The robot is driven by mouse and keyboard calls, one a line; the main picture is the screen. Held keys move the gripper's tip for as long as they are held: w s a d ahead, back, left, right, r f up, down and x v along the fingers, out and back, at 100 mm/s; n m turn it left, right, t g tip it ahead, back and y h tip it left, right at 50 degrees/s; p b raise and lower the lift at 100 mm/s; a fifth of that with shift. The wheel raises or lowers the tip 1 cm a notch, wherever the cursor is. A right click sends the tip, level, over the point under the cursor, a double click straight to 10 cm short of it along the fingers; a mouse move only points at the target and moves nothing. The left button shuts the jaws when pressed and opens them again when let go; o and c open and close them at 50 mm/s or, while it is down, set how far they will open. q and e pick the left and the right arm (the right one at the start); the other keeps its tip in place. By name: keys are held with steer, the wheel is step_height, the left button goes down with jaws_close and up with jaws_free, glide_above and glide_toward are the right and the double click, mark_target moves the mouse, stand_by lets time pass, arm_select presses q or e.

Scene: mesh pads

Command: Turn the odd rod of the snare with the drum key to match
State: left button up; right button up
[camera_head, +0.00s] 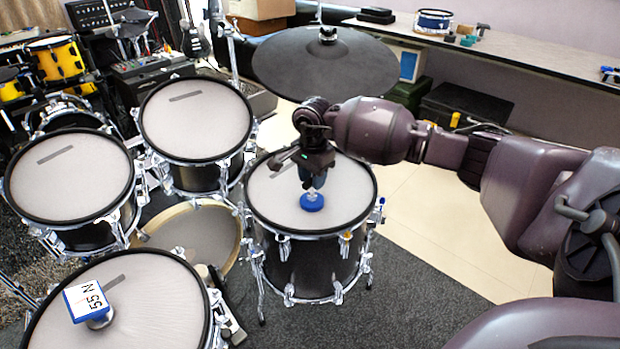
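My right gripper (313,180) points down over the dark drum (265,215) at the centre, which has a pale mesh head. Directly below its tips is a round blue piece with a short silver stem (312,202), on or just above the head; I cannot tell if this is the drum key, or if the fingers hold the stem. One rod fitting on the drum's front rim looks yellowish (345,240), unlike the silver ones around it. I cannot tell which drum is the snare. My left gripper is not in view.
More mesh-headed drums (195,118) stand close together on the left. A black cymbal (326,65) hangs just behind my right gripper. A long counter (540,60) at the back right holds a small blue drum (433,21). The carpet (420,285) at front right is clear.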

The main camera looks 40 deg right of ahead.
steer(key=shift+r, duration=0.1)
jaws_close()
steer(key=shift+r+p, duration=0.9)
steer(key=shift+r, duration=2.15)
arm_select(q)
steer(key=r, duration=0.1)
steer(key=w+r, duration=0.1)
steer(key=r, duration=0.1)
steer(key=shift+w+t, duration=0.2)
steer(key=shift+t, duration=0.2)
arm_select(e)
steer(key=shift+f, duration=0.1)
